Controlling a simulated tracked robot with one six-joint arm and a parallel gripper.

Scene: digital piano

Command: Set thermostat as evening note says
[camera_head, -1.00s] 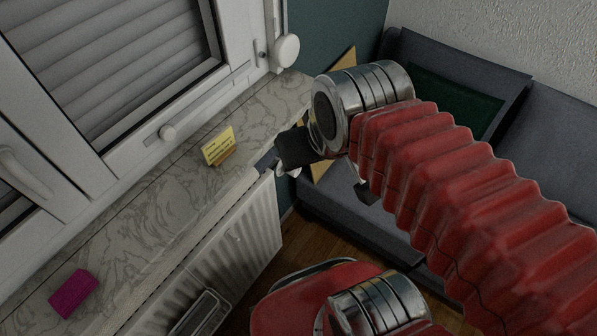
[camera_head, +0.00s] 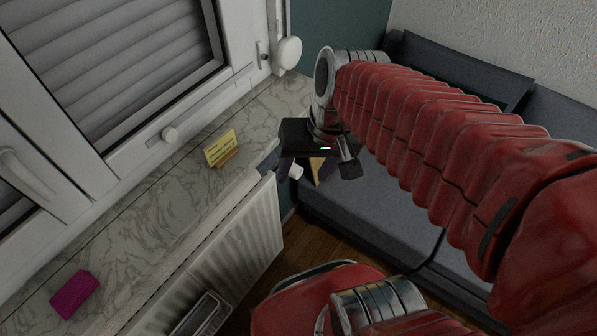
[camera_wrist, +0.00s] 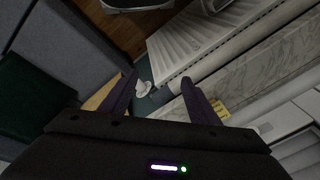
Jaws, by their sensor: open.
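The yellow note (camera_head: 221,149) stands in a small wooden holder on the marble sill; its writing is too small to read. It also shows in the wrist view (camera_wrist: 221,110). A white thermostat knob (camera_head: 296,171) is at the radiator's far end, partly hidden by my gripper. In the wrist view the knob (camera_wrist: 143,88) appears between my two dark fingers, nearer the left one. My gripper (camera_head: 303,174) is open and points down over the radiator's end. It also shows in the wrist view (camera_wrist: 158,80). I see no contact with the knob.
The white radiator (camera_head: 240,240) hangs below the marble sill (camera_head: 150,215). A magenta block (camera_head: 74,294) lies on the sill at lower left. A window with handles is behind the sill. A grey sofa (camera_head: 370,215) stands to the right, with wooden floor between.

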